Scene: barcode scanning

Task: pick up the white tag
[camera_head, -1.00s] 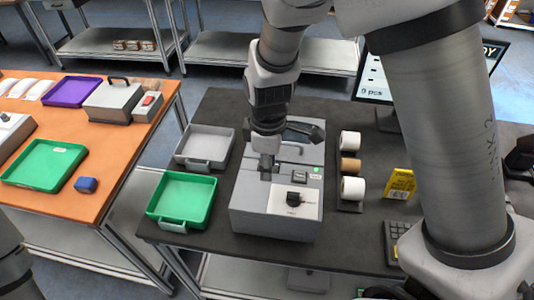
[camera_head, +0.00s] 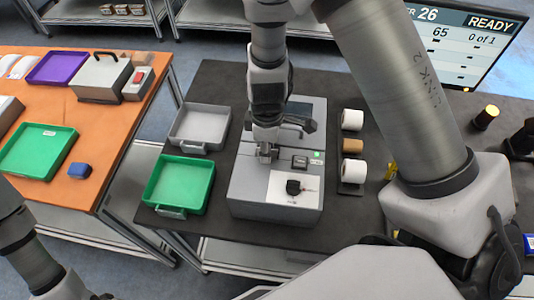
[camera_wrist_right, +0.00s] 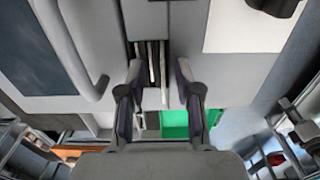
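The grey machine (camera_head: 240,190) stands on the dark table and has a slot in its top. My right gripper (camera_head: 267,158) is over this slot, pointing down. In the right wrist view my right gripper (camera_wrist_right: 158,70) is open, with one finger on each side of the slot. A thin white strip (camera_wrist_right: 153,66), which may be the white tag seen edge-on, shows in the slot between the fingers. I cannot tell whether a finger touches it. My left arm shows at the lower left of the head view, but its fingers do not show.
A green tray (camera_head: 181,208) and a grey tray (camera_head: 217,123) sit left of the machine. White rolls (camera_head: 352,119) and a brown roll (camera_head: 352,146) stand right of it. A monitor (camera_head: 488,25) reads READY. The orange table (camera_head: 110,125) holds more trays and a blue block (camera_head: 79,170).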

